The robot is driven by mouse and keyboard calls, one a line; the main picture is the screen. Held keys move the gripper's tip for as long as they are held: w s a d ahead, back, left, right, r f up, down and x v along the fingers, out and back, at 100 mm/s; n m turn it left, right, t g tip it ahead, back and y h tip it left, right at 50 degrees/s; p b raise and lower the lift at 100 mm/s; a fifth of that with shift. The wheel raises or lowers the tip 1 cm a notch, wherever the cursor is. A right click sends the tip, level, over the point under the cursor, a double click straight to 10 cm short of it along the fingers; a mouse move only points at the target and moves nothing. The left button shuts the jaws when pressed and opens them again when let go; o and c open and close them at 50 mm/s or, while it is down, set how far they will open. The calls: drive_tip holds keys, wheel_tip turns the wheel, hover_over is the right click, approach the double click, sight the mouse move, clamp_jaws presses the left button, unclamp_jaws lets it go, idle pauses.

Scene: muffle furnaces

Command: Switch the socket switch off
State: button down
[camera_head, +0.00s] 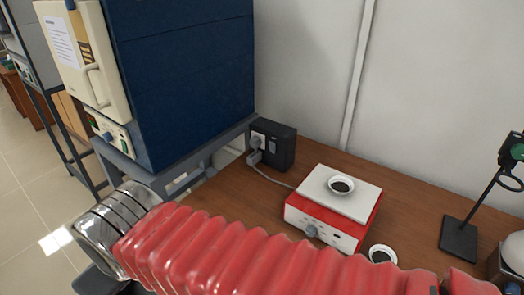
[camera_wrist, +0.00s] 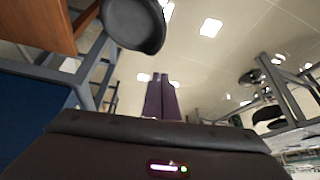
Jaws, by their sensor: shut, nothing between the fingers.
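The socket (camera_head: 284,148) is a black box against the white wall, at the back of the wooden bench in the head view. A grey plug (camera_head: 254,157) with a cable sits in its left part. A small light patch beside the plug may be the switch; its position is too small to tell. My gripper (camera_wrist: 162,98) shows in the wrist view as two dark fingers, shut together with nothing between them. It points over the tiled floor, away from the socket. The socket does not show in the wrist view, and the fingers do not show in the head view.
A large blue furnace (camera_head: 190,75) stands left of the socket on a grey metal frame. A red and white hotplate (camera_head: 322,225) with a dish (camera_head: 341,186) is right of it. A second dish (camera_head: 382,254) and a black stand (camera_head: 459,238) are further right. A dark round seat (camera_wrist: 135,22) is near my gripper.

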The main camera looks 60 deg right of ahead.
sight(271, 145)
drive_tip(key=shift+d, duration=0.1)
drive_tip(key=w+d+f+m+g+h, duration=0.25)
drive_tip(key=d+g+h, duration=0.35)
drive_tip(key=d, duration=1.4)
drive_tip(key=w+d+f+m+g+h, duration=0.1)
drive_tip(key=d+f+m+g+h, duration=0.4)
drive_tip(key=d, duration=1.4)
drive_tip(key=w+d+f+n+t+h, duration=0.1)
drive_tip(key=w+d+f+n+h, duration=0.1)
drive_tip(key=d+f+h, duration=0.2)
drive_tip(key=w+d+f+n+t+h, duration=0.1)
drive_tip(key=w+d+f+n+h, duration=0.1)
drive_tip(key=d+f, duration=0.7)
drive_tip(key=d+n+h, duration=0.1)
drive_tip(key=d+h, duration=0.1)
drive_tip(key=d, duration=0.2)
drive_tip(key=shift+f+n, duration=0.25)
drive_tip(key=shift+n, duration=0.1)
drive_tip(key=shift+d, duration=0.1)
drive_tip(key=x, duration=1.3)
drive_tip(key=shift+d+r, duration=0.25)
drive_tip(key=shift+d, duration=0.15)
drive_tip(key=shift+w, duration=0.15)
